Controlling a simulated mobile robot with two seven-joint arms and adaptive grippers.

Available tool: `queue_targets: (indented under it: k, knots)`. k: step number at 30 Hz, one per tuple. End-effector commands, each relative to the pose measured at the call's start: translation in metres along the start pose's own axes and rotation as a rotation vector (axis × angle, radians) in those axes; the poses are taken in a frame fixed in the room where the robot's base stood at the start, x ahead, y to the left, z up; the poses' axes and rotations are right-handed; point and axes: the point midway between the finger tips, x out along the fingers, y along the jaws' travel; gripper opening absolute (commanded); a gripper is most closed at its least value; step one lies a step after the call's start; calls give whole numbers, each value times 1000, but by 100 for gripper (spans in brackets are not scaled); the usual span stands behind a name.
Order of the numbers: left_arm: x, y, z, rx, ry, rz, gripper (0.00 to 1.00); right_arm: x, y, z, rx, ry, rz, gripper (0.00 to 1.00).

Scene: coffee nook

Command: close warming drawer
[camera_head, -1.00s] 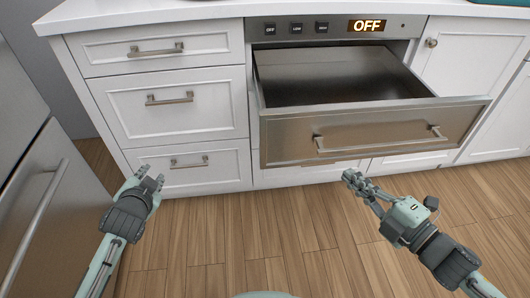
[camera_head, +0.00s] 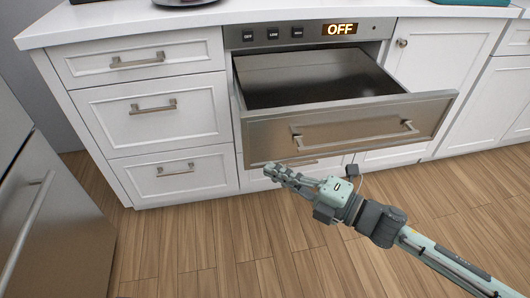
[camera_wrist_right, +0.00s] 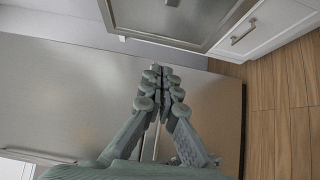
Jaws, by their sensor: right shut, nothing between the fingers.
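The warming drawer (camera_head: 268,140) is pulled out below its control panel (camera_head: 305,32), which reads OFF. It is a steel box with an empty-looking dark interior and a long bar handle (camera_head: 352,137) across its front. My right gripper (camera_head: 270,171) is shut and empty. In the head view it appears just below the lower left part of the drawer front; I cannot tell whether it touches. Its closed fingertips also show in the right wrist view (camera_wrist_right: 161,70). My left gripper is not in view.
White drawers (camera_head: 155,115) stand left of the warming drawer, and a white cabinet door (camera_head: 428,75) stands right of it. A steel appliance (camera_head: 70,215) with a bar handle is at the far left. The wood floor (camera_head: 220,245) in front is clear.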

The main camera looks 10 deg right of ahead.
Motion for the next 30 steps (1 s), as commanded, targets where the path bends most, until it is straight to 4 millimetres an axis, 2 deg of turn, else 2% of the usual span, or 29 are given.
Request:
queue_targets:
  k: [3, 9, 26, 30]
  knots:
    - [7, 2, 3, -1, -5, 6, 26, 25, 4, 1, 0, 0, 4, 0]
    - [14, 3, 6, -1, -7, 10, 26, 42, 1, 22, 1, -1, 1, 0]
    - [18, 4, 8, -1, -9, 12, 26, 49, 0, 30, 1, -1, 0, 0]
    - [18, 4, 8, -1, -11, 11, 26, 56, 0, 38, 0, -2, 1, 0]
